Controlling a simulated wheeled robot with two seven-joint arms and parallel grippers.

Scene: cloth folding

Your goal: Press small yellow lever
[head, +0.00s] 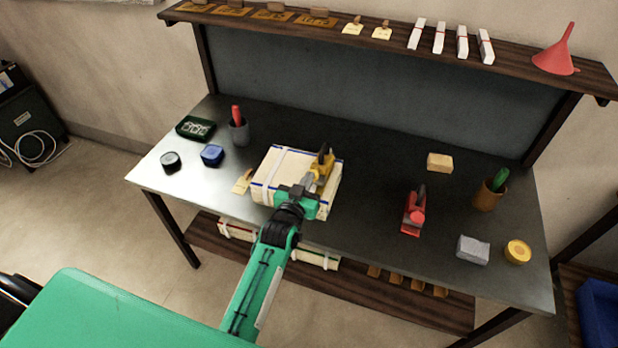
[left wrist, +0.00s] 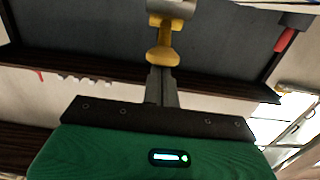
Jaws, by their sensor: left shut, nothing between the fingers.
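A yellow-and-black tool (head: 322,162) sits at the right end of a pale strapped stack (head: 283,166) on the table; its yellow part looks like the small lever. My left gripper (head: 303,189) is shut and empty, at the near side of the stack just in front of the tool. In the left wrist view, a yellow lever with a rounded end (left wrist: 163,50) lies straight beyond the closed fingertips (left wrist: 161,70). Whether they touch it I cannot tell. My gripper hides part of the tool's near side. My right gripper is not in view.
On the dark table (head: 365,215) stand a red tool (head: 413,212) to the right, a tan block (head: 440,162), a grey block (head: 473,250), a yellow roll (head: 517,252) and a cup (head: 488,195). A shelf (head: 395,42) runs above the back. Table between stack and red tool is clear.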

